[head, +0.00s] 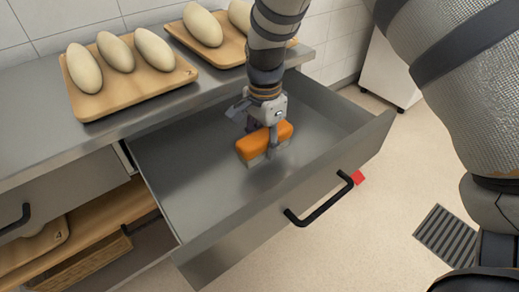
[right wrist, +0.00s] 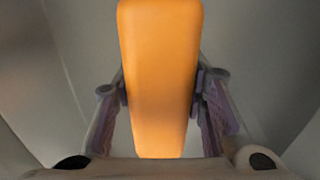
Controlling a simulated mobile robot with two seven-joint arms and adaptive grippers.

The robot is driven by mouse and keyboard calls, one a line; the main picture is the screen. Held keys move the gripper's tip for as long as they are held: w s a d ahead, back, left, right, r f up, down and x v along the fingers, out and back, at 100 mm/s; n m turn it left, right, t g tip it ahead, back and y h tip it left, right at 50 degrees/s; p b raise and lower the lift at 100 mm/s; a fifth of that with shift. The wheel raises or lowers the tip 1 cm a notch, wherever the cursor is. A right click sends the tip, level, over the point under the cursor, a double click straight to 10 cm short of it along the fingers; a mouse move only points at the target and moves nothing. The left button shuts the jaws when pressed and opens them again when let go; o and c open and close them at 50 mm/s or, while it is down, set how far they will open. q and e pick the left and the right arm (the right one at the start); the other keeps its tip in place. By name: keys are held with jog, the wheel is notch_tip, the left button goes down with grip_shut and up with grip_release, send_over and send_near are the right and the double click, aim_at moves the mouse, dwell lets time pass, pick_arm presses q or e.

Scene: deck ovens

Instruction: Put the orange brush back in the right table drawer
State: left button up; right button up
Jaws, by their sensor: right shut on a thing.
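The orange brush (head: 264,140) is inside the open right table drawer (head: 205,193), near the middle of the drawer. Its orange top faces up, with paler bristles below. My right gripper (head: 268,147) reaches down from above and is shut on the brush. In the right wrist view, the brush (right wrist: 158,75) stands between the two fingers (right wrist: 160,95), which press on its sides. I cannot tell whether the bristles touch the drawer floor. The drawer is pulled well out, its black handle (head: 318,200) at the front, and nothing else shows in it. My left gripper is not in view.
Wooden boards with pale dough loaves (head: 115,57) lie on the steel table (head: 40,110) behind the drawer. A closed drawer (head: 60,195) is at the left, above a shelf with boards (head: 90,258). A floor grate (head: 447,236) lies at the right.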

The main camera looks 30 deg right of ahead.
aim_at(263, 152)
notch_tip(263, 152, down, 3)
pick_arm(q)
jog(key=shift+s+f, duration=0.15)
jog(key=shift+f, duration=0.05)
pick_arm(e)
jog(key=shift+r, duration=0.15)
jog(key=o, duration=1.2)
jog(key=shift+f, duration=0.2)
notch_tip(263, 152, up, 12)
jog(key=shift+s+r+p, duration=0.1)
jog(key=shift+r+p, duration=0.1)
jog(key=shift+p, duration=0.45)
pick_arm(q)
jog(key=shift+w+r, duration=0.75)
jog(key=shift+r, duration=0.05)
pick_arm(e)
jog(key=shift+a+f, duration=0.1)
